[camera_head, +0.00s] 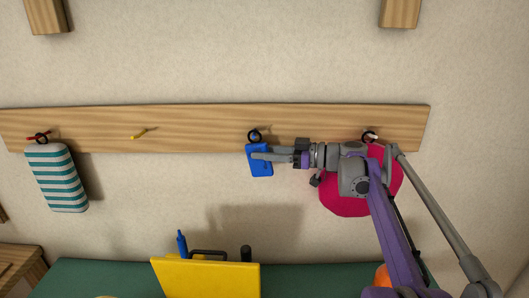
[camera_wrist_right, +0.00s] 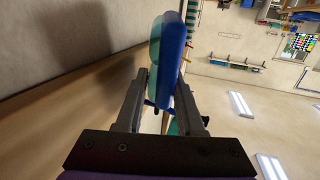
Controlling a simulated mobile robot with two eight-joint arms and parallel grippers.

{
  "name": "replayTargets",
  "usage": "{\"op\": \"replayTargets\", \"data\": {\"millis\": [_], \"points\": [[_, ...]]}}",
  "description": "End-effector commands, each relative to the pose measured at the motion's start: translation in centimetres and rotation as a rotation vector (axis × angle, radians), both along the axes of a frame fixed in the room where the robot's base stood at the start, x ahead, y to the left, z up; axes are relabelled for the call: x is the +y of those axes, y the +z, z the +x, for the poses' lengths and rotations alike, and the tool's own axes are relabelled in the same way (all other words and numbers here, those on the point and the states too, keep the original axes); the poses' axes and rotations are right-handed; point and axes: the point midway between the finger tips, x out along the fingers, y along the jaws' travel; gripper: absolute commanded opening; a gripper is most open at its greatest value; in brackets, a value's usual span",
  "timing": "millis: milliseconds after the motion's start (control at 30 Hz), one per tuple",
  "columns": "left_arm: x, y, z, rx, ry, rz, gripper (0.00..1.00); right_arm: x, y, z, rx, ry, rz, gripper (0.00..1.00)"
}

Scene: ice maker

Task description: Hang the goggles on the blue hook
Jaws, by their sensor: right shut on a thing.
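The goggles (camera_head: 261,168) are a blue, flat, rounded block with a black ring at the top. My right gripper (camera_head: 258,156) is shut on them from the right, in front of the wooden rail. The ring lies at the blue hook (camera_head: 254,136), which it mostly hides; I cannot tell whether it is around the hook or just in front. In the right wrist view the goggles (camera_wrist_right: 172,55) show a blue side and a translucent teal side, between the two fingers (camera_wrist_right: 163,88). My left gripper is not in view.
The wooden rail (camera_head: 205,115) also bears a striped bag (camera_head: 57,178) on a red hook, a bare yellow hook (camera_head: 139,135) and a magenta round thing (camera_head: 342,205) behind my right arm. Below stand a yellow box (camera_head: 205,280) and a green surface (camera_head: 90,275).

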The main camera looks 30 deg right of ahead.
Motion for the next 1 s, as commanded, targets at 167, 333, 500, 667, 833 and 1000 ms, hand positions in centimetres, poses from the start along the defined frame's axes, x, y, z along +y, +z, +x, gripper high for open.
{"op": "replayTargets", "data": {"millis": [167, 333, 500, 667, 833, 1000], "points": [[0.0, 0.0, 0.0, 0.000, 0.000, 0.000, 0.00, 0.0, 0.0, 0.0, 0.000, 0.000, 0.000, 0.00], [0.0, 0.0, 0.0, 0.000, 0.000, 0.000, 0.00, 0.0, 0.0, 0.0, 0.000, 0.000, 0.000, 0.60], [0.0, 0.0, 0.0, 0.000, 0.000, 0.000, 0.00, 0.0, 0.0, 0.0, 0.000, -0.001, 0.000, 0.72], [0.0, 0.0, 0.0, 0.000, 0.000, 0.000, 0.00, 0.0, 0.0, 0.0, 0.000, -0.001, 0.000, 0.72], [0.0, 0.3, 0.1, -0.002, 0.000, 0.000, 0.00, -0.1, 1.1, 0.0, -0.002, -0.002, 0.001, 0.72], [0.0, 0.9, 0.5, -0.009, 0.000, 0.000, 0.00, 0.0, 4.3, 0.0, -0.004, -0.002, 0.001, 0.72]]}}
